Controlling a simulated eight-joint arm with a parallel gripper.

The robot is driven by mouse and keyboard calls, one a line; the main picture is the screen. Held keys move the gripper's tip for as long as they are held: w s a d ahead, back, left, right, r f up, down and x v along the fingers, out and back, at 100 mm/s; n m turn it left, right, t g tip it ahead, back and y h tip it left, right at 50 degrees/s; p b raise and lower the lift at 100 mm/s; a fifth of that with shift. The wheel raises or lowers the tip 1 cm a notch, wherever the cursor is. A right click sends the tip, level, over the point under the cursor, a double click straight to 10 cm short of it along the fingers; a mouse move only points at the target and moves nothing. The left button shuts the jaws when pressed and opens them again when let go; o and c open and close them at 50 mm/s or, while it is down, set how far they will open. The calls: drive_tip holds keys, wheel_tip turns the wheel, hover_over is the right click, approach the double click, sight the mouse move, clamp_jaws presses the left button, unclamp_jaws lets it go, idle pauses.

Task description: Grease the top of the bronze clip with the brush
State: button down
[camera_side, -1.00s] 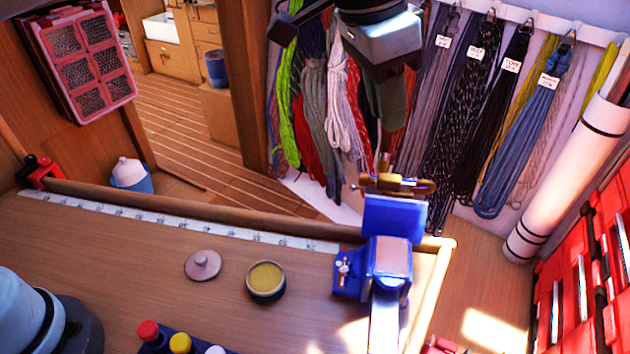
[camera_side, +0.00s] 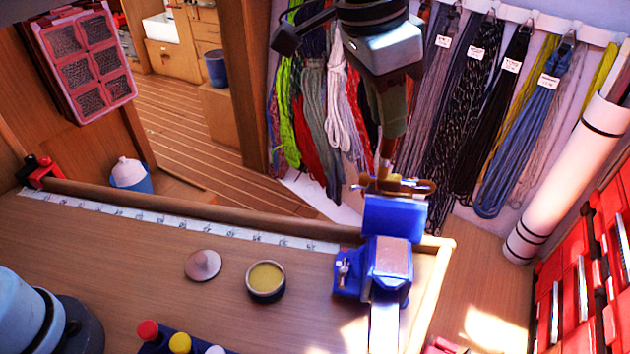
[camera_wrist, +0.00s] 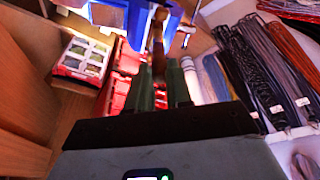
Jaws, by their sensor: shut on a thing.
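The bronze clip (camera_side: 408,187) sits at the top of the blue vise (camera_side: 388,262) near the bench's right end. My gripper (camera_side: 388,130) is above it, its green fingers shut on the brush (camera_side: 386,152), which points down. In the side view the brush's lower end overlaps the clip; I cannot tell whether they touch. In the wrist view the brown brush (camera_wrist: 158,42) sticks out between my fingers (camera_wrist: 161,85), in front of blue vise parts (camera_wrist: 138,20). An open round tin of yellow grease (camera_side: 266,278) stands on the bench left of the vise.
A round lid (camera_side: 203,265) lies left of the tin. Bottles with red and yellow caps (camera_side: 165,340) stand at the front. Coiled lines (camera_side: 470,110) hang behind my gripper. A white roll (camera_side: 570,175) and red boxes (camera_side: 590,270) are at right. The bench's left middle is clear.

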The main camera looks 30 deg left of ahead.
drive_tip(key=shift+w+d, duration=0.15)
drive_tip(key=shift+d, duration=0.4)
drive_tip(key=shift+d, duration=0.1)
drive_tip(key=shift+w+d, duration=0.2)
drive_tip(key=shift+d, duration=0.25)
drive_tip(key=shift+a, duration=0.2)
drive_tip(key=shift+s+a, duration=0.2)
drive_tip(key=shift+a, duration=0.35)
drive_tip(key=shift+a, duration=0.1)
drive_tip(key=shift+s+a, duration=0.25)
drive_tip(key=shift+a, duration=0.25)
drive_tip(key=shift+w+d, duration=0.1)
drive_tip(key=shift+d, duration=0.05)
